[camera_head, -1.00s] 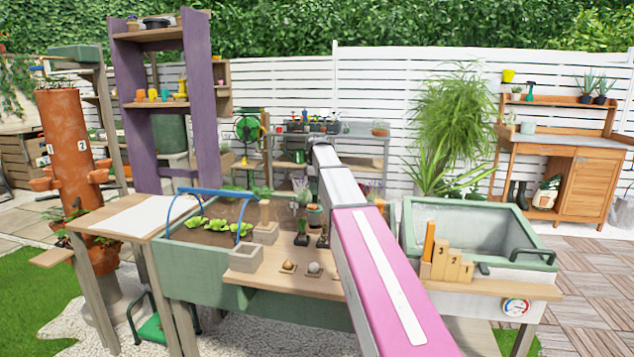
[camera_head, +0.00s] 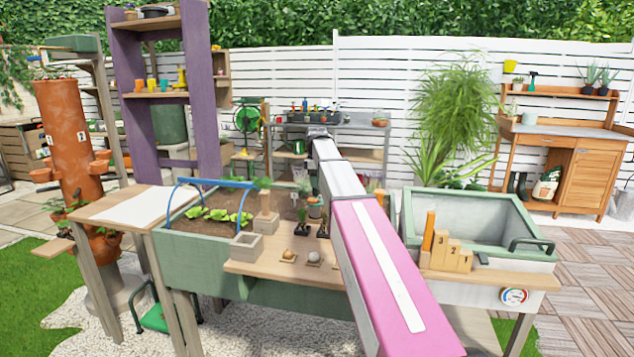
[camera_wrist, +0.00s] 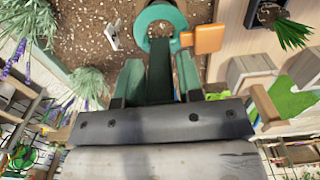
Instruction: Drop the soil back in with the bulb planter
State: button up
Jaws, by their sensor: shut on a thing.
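In the wrist view my gripper (camera_wrist: 158,80) is shut on the dark green handle of the bulb planter (camera_wrist: 158,48). The planter ends in a green ring (camera_wrist: 143,33) with an orange tab (camera_wrist: 208,38) at its right. The ring is over the brown soil (camera_wrist: 92,40) of the bed; its height above the soil is unclear. I cannot tell whether the planter holds soil. In the head view the soil bed (camera_head: 192,222) lies in a green planter box, and my arm hides the gripper and planter.
A blue hoop (camera_head: 212,181) arches over lettuces in the bed. A wooden board (camera_head: 285,272) at the box's front carries small bulbs and pots. A green basin (camera_head: 475,225) is at the right. Plants border the soil in the wrist view.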

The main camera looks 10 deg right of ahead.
aim_at(317, 195)
jog(key=shift+f, duration=3.1)
dwell(0.5)
jog(key=o, duration=1)
jog(key=shift+c, duration=0.2)
jog(key=shift+r, duration=0.1)
